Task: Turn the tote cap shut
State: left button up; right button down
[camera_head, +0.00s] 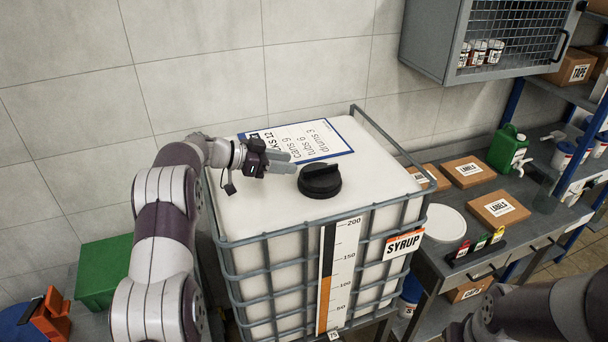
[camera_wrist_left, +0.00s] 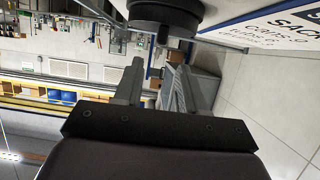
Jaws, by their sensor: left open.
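The tote (camera_head: 275,215) is a white tank in a grey cage with a SYRUP label and a level scale on its front. Its black round cap (camera_head: 319,181) with a raised grip bar sits on the top face. The cap also shows at the top of the left wrist view (camera_wrist_left: 165,12), just beyond the fingers. My left gripper (camera_head: 292,162) is open and empty, above the tote top, a little left of and behind the cap, apart from it. Its two fingers show in the left wrist view (camera_wrist_left: 155,88). My right gripper is not seen; only part of that arm shows at the lower right.
A sign sheet (camera_head: 297,140) lies behind the cap. A grey bench (camera_head: 450,212) on the right holds cardboard boxes (camera_head: 498,208), a green jug (camera_head: 507,149) and a white round lid (camera_head: 445,223). A wall cabinet (camera_head: 424,45) hangs above. A green crate (camera_head: 103,268) stands left of the tote.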

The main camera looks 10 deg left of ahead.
pick_arm(q)
jog(key=shift+b+v, duration=0.45)
jog(key=shift+v, duration=1.3)
